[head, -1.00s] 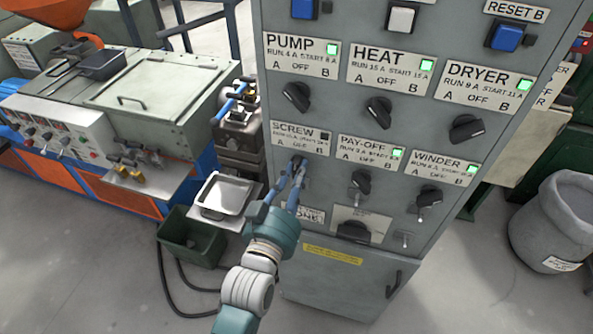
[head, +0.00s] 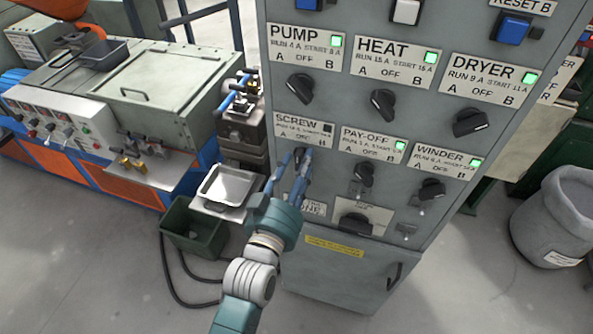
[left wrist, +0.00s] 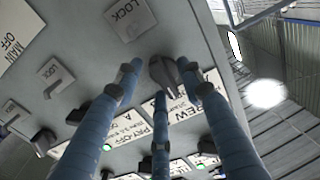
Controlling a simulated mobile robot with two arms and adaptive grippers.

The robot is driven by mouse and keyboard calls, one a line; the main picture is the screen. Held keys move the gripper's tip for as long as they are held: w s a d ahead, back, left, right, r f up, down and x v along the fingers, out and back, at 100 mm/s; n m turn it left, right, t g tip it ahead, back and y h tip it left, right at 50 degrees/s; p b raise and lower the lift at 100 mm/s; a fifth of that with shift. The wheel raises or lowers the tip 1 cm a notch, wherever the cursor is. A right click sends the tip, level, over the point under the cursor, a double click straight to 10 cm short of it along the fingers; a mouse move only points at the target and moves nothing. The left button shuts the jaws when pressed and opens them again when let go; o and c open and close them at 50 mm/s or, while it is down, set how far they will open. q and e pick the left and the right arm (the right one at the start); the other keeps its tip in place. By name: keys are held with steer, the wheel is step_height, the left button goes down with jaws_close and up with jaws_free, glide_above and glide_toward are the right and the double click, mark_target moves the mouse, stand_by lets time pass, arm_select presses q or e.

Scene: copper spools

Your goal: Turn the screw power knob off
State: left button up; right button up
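The screw power knob (head: 299,156) is a dark knob under the SCREW label (head: 303,130) on the grey cabinet; fingers partly cover it and I cannot tell its exact setting. The small lamp on the SCREW label is dark. My left gripper (head: 289,168) has its blue fingers spread apart in front of the knob. In the left wrist view the dark knob (left wrist: 163,72) shows between the fingertips of the left gripper (left wrist: 160,78), with gaps visible beside it. Contact is unclear. My right gripper is in neither view.
Other dark knobs sit close by: the PUMP knob (head: 299,89) above and the PAY-OFF knob (head: 363,174) to the right, with small switches below. PUMP, HEAT, DRYER, PAY-OFF and WINDER lamps are green. A metal tray (head: 228,188) and green bin (head: 193,232) stand left of the cabinet.

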arm_select(q)
steer(key=v, duration=1.2)
